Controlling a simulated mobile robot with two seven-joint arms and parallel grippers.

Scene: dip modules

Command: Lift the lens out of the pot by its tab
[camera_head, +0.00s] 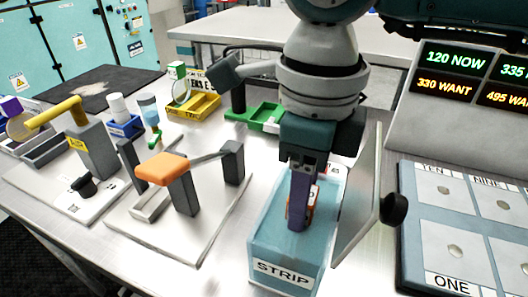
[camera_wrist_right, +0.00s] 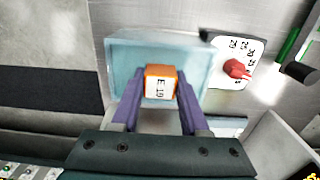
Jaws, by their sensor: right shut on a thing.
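The pot is a light-blue box marked STRIP (camera_head: 265,245); it also shows in the right wrist view (camera_wrist_right: 125,62). My right gripper (camera_head: 300,215) points down into the pot's opening. In the right wrist view its purple fingers (camera_wrist_right: 158,98) are shut on the sides of an orange tab (camera_wrist_right: 160,70) with a white label reading E 19. A little of the orange tab shows beside the fingers in the head view (camera_head: 290,208). The lens disc below the tab is hidden, so I cannot tell how deep it sits. My left gripper is not in view.
A grey upright panel (camera_head: 358,205) with a black knob (camera_head: 394,209) stands right of the pot. A red pointer knob (camera_wrist_right: 236,69) on a numbered dial is beside the pot. An orange-padded lever fixture (camera_head: 162,168) stands left. Yellow (camera_head: 195,108) and green (camera_head: 262,117) trays are behind.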

